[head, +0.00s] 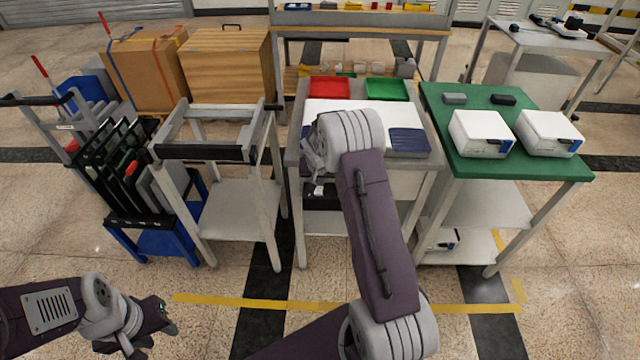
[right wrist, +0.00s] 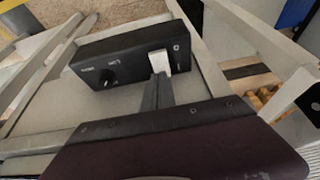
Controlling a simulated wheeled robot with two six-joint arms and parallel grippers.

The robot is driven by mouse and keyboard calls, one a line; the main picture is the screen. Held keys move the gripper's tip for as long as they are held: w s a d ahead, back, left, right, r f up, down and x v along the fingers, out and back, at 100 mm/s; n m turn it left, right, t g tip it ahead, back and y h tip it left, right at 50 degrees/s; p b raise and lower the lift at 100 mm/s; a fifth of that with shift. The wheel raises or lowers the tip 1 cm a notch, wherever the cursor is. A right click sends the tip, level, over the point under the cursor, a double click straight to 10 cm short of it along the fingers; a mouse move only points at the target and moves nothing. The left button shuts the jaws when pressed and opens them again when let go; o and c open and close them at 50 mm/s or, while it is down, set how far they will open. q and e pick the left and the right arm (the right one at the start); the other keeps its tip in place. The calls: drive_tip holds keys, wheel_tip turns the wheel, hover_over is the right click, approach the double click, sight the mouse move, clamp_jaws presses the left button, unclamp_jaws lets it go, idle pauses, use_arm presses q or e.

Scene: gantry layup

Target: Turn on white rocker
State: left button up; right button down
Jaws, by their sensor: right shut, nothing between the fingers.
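In the head view the box (head: 323,201) shows below the tabletop of the middle bench, and my right arm hides much of that gripper. My left gripper (head: 160,335) is low at the left, away from the benches; its jaw state is unclear.
The middle bench (head: 425,171) carries a red tray (head: 330,87), a green tray (head: 388,88) and a dark blue pad (head: 408,141). A grey frame cart (head: 205,153) stands left of it. A green-topped table (head: 490,171) with white boxes stands right. Open floor lies in front.

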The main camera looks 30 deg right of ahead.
drive_tip(key=shift+x, duration=1.05)
